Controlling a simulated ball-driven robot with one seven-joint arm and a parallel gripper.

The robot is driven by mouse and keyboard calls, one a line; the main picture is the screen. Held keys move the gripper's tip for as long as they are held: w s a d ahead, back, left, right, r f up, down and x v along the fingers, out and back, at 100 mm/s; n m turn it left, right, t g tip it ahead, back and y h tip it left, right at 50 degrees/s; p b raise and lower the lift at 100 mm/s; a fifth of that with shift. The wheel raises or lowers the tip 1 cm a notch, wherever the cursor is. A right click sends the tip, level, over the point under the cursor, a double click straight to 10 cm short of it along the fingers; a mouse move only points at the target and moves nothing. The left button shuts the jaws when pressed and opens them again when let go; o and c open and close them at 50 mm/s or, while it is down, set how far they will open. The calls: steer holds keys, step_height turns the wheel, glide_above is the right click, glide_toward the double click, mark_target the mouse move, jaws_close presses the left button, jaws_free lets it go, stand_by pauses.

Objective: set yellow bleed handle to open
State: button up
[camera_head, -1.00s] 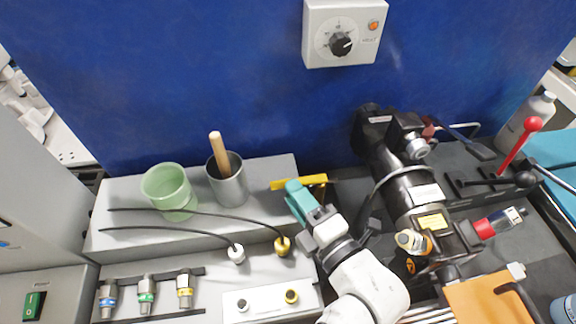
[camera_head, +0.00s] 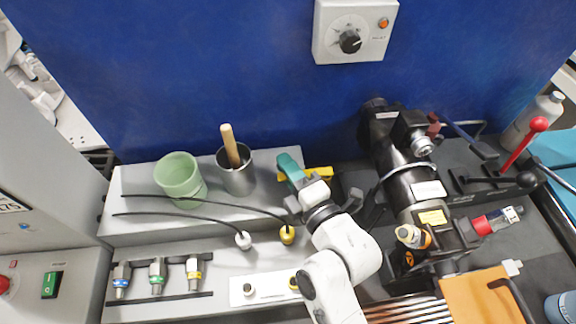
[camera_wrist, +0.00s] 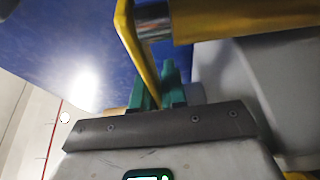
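The yellow bleed handle (camera_head: 319,174) is at the back of the grey bench, just right of my gripper's teal fingers. Part of it is hidden behind the gripper. In the wrist view its thin yellow lever (camera_wrist: 142,52) runs from the top edge down to my two teal fingers, with its lower end at the narrow gap between them. A thicker yellow part (camera_wrist: 245,18) is at the upper right there. My gripper (camera_head: 288,162) also shows in the wrist view (camera_wrist: 158,82). The fingers are close together; I cannot tell whether they press on the lever.
A green cup (camera_head: 181,178) and a metal cup (camera_head: 238,178) with a wooden stick stand left of my gripper. Black hoses with white (camera_head: 243,240) and yellow (camera_head: 287,235) ends lie in front. Black machinery (camera_head: 405,175) is close on the right, a blue wall (camera_head: 200,70) behind.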

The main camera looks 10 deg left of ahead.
jaws_close()
steer(key=shift+f+b, duration=0.35)
steer(key=shift+b, duration=1.2)
steer(key=shift+s+r+n+g+y+b, duration=0.25)
steer(key=shift+n+g+y+b, duration=0.05)
steer(key=shift+b, duration=0.9)
steer(key=shift+o, duration=2.3)
jaws_free()
steer(key=shift+r, duration=0.1)
steer(key=shift+s+d, duration=0.1)
